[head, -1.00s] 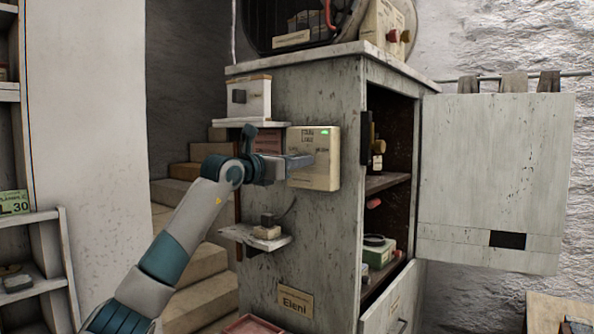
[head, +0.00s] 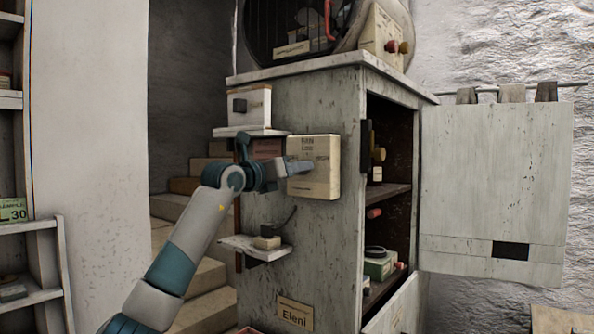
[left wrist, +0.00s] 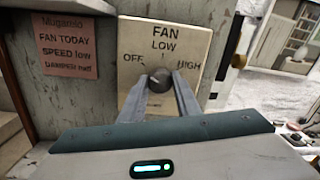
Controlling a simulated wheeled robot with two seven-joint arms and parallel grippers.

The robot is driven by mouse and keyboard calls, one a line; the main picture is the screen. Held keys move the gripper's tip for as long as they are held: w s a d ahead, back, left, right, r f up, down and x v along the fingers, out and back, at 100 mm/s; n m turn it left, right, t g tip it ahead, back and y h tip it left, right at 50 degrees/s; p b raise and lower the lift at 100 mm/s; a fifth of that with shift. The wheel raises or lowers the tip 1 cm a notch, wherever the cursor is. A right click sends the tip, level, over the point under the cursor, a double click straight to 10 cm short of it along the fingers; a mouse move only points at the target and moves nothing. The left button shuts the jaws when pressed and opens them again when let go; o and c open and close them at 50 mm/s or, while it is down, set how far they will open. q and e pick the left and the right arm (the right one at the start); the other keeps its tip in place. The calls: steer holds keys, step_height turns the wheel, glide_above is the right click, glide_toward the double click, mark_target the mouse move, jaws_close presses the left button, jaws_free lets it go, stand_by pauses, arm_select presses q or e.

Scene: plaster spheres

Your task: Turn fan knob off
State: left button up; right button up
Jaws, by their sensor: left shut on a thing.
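The fan control box (head: 320,188) is a cream panel on the side of the grey cabinet. In the left wrist view its face (left wrist: 190,45) reads FAN, with OFF at left, LOW at top and HIGH at right. The dark round fan knob (left wrist: 157,75) sits at its middle. My left gripper (head: 308,166) reaches the panel from the left. In the left wrist view its two fingers (left wrist: 158,84) are shut on the knob, one on each side. I cannot tell which label the knob points at. My right gripper is not in view.
A pink note (left wrist: 68,45) beside the panel reads FAN TODAY SPEED low. A switch box (head: 250,106) on a small ledge is above my wrist, and a lower shelf (head: 257,247) is below. The cabinet door (head: 495,180) hangs open at right. Stairs (head: 190,280) lie behind my arm.

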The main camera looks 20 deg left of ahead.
arm_select(q)
steer(key=o, duration=1)
steer(key=shift+o, duration=0.2)
steer(key=shift+s+a, duration=0.1)
steer(key=r+b+v, duration=0.1)
steer(key=b+v, duration=0.4)
steer(key=v, duration=1.2)
steer(key=shift+f, duration=0.55)
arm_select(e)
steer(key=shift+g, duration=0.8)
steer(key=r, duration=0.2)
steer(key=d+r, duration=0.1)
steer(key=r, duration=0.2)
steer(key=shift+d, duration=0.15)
arm_select(q)
steer(key=shift+s, duration=0.1)
